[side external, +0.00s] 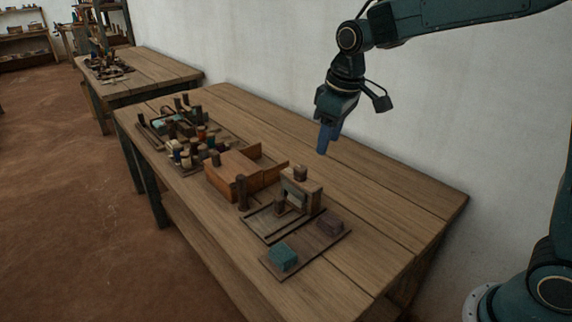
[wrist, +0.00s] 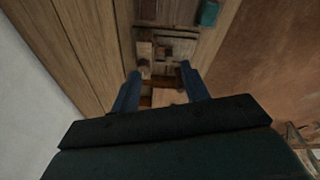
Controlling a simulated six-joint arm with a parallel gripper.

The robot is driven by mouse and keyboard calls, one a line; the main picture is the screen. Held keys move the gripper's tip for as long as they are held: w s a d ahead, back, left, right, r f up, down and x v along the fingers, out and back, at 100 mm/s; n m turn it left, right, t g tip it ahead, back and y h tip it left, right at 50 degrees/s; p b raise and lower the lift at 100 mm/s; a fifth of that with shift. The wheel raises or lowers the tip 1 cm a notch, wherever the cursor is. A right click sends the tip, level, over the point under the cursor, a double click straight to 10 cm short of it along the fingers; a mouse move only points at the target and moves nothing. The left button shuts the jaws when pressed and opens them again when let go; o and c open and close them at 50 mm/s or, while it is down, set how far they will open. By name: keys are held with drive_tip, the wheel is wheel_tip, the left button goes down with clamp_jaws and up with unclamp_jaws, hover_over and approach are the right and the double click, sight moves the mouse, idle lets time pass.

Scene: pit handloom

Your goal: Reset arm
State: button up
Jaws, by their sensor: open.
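My gripper (side external: 327,138) hangs above the back part of the wooden table (side external: 375,195), apart from everything on it. In the wrist view its two blue fingers (wrist: 162,92) stand apart with nothing held between them. A teal block (side external: 283,257) and a dark brown block (side external: 329,223) lie on a flat board at the table's near end. The teal block also shows at the top of the wrist view (wrist: 209,13), and the brown block shows there too (wrist: 148,10).
A wooden box (side external: 234,177), a small wooden frame (side external: 301,190) and several spools (side external: 187,150) stand along the table's middle and far left. A second table (side external: 150,68) stands behind. A white wall runs along the back. The table's right part is clear.

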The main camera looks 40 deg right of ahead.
drive_tip(key=s+d+r+m+t, duration=0.1)
drive_tip(key=s, duration=1.2)
drive_tip(key=s+d+r+m+t, duration=0.2)
drive_tip(key=s, duration=1)
drive_tip(key=shift+s+r+m, duration=0.2)
drive_tip(key=shift+s+m, duration=0.1)
drive_tip(key=shift+s, duration=0.05)
